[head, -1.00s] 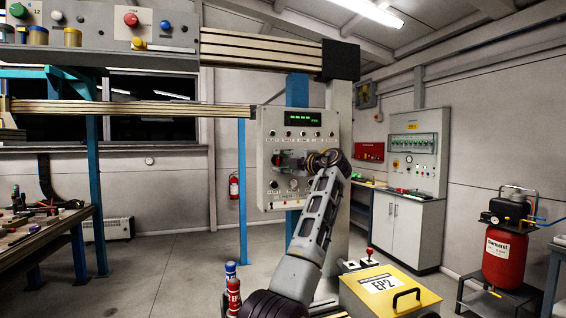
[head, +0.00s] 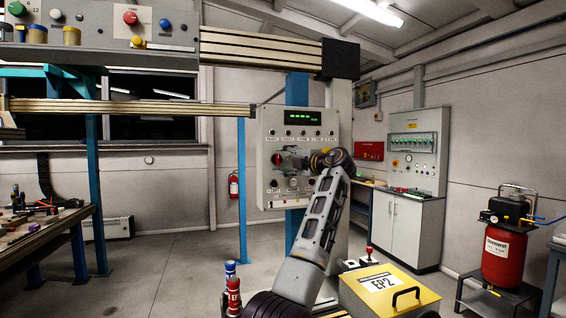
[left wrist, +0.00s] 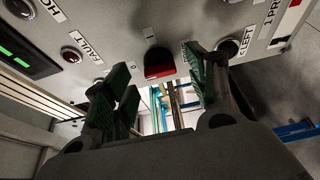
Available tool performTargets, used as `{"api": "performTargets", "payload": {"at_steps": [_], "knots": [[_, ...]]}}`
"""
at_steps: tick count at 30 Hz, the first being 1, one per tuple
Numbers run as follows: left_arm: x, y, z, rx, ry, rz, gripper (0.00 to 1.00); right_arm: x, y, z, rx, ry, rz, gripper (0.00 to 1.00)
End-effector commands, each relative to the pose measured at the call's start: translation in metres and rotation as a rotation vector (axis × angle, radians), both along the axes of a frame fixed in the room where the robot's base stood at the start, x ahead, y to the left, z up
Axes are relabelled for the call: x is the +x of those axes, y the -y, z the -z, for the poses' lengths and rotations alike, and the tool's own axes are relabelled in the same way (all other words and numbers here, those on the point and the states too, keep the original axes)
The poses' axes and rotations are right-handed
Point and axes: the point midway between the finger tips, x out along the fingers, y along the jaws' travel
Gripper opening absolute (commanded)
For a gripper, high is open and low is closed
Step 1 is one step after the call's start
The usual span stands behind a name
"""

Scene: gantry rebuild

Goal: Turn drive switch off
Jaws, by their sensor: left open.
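The drive switch looks to be the red knob (head: 277,160) on the left side of the grey control panel (head: 268,125); its label is too small to read. In the left wrist view a red and black knob (left wrist: 159,66) sticks out of the panel face, with a small "I" mark beside it. My left gripper (head: 287,158) is in front of the panel, just right of the knob in the head view. In the left wrist view its green-padded fingers (left wrist: 162,85) are spread apart, with the knob in the gap between them. No contact shows. My right gripper is out of view.
The panel also carries a green display (head: 303,117) and several small buttons close to the fingers. A yellow EP2 box (head: 410,284) stands below to the right. A workbench (head: 50,228) is at left. Open floor lies below left of the panel.

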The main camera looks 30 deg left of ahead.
Motion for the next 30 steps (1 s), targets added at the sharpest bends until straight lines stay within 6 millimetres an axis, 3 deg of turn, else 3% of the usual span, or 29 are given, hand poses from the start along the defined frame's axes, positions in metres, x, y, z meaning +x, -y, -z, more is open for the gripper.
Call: {"api": "performTargets", "payload": {"at_steps": [18, 30], "knots": [[-0.026, 0.082, 0.0, -0.001, 0.0, 0.002, 0.57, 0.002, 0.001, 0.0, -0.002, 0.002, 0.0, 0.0], [-0.033, 0.1, 0.0, -0.001, -0.001, 0.0, 0.57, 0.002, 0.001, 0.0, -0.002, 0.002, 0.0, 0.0]]}}
